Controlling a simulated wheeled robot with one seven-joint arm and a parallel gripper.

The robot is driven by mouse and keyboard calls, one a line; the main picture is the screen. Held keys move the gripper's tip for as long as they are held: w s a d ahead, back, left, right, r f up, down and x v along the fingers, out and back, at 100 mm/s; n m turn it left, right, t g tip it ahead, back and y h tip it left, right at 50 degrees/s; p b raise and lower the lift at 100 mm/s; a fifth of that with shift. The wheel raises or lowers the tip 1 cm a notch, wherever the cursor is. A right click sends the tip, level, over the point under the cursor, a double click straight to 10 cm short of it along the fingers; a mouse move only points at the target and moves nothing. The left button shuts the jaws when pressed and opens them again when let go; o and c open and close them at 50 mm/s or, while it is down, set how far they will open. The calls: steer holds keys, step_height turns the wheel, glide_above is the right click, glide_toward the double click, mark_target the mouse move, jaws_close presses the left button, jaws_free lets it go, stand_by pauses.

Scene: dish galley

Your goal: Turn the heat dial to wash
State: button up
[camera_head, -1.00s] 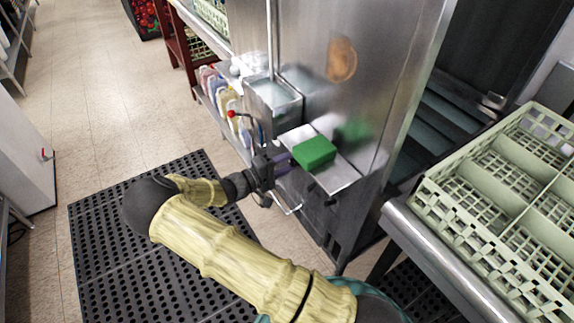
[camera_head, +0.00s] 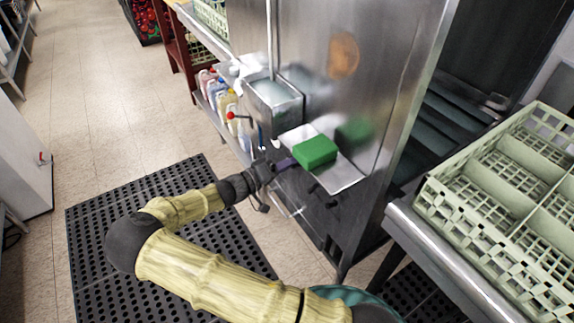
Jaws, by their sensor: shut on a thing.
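The steel dish machine (camera_head: 385,70) has a dark lower front with small black knobs (camera_head: 331,204). My gripper (camera_head: 274,168) is at the left end of this front, below a small steel shelf. It is shut on a small purple piece (camera_head: 286,163) at the machine's front. This piece seems to be the heat dial, but its shape is mostly hidden by the gripper and the shelf. No dial marks or wash setting can be read.
A green block (camera_head: 314,152) lies on the small steel shelf (camera_head: 345,176) just above my gripper. A pale green rack (camera_head: 500,190) stands at right. Open floor and a black mat (camera_head: 95,220) lie left.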

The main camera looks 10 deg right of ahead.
steer(key=o, duration=1)
steer(key=v, duration=1.7)
steer(key=shift+a, duration=0.2)
steer(key=shift+s, duration=0.1)
